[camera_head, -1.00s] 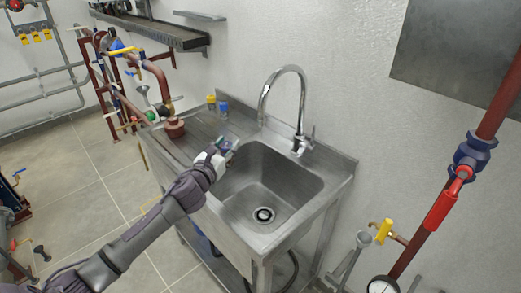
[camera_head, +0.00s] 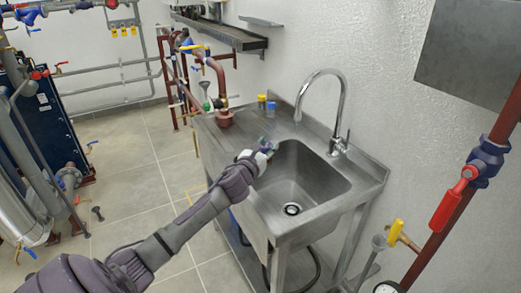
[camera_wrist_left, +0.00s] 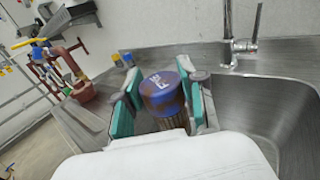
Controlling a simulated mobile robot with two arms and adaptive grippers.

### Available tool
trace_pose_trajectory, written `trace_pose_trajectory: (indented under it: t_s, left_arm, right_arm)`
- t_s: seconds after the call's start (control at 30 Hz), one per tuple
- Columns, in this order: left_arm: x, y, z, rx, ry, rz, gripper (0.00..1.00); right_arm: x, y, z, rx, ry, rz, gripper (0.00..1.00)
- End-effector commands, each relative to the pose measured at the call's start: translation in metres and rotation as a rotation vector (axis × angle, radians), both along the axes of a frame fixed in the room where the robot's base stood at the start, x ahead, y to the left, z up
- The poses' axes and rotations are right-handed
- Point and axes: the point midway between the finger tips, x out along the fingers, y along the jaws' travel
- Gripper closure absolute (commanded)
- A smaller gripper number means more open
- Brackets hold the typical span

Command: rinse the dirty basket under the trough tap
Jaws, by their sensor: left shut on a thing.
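My left gripper (camera_head: 266,147) is at the left edge of the trough (camera_head: 326,180), above the drainboard side of the metal sink. In the left wrist view its teal finger pads (camera_wrist_left: 160,100) are shut around the basket (camera_wrist_left: 161,92), which has a blue top with white marks and brown stains. Its lower part is mostly hidden by the gripper. The tap (camera_head: 338,110), a tall curved chrome spout, stands at the back of the trough, right of the gripper. It also shows in the left wrist view (camera_wrist_left: 240,44). No water shows. My right gripper is not in view.
A red-brown fitting (camera_head: 224,119) stands on the drainboard, near a yellow-capped item (camera_head: 262,101) and a blue-capped item (camera_head: 271,108) by the wall. A red-brown pipe with a red-handled valve (camera_head: 452,198) rises at the right. The trough is empty.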

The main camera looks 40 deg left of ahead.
Motion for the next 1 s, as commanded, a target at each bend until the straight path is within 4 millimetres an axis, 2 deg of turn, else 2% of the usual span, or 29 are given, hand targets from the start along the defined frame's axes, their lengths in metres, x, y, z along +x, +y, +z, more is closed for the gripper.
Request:
trace_pose_trajectory:
  t_s: [0.3, 0.6, 1.0]
  left_arm:
    - [0.031, -0.01, -0.008, -0.001, -0.002, -0.001, 0.92]
    - [0.059, -0.019, -0.014, -0.001, -0.001, -0.001, 0.92]
    - [0.089, -0.028, -0.019, 0.0, 0.0, -0.001, 0.92]
  right_arm:
    - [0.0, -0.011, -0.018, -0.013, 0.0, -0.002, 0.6]
    - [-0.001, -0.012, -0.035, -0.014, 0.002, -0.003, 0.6]
    - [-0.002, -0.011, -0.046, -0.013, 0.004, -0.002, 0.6]
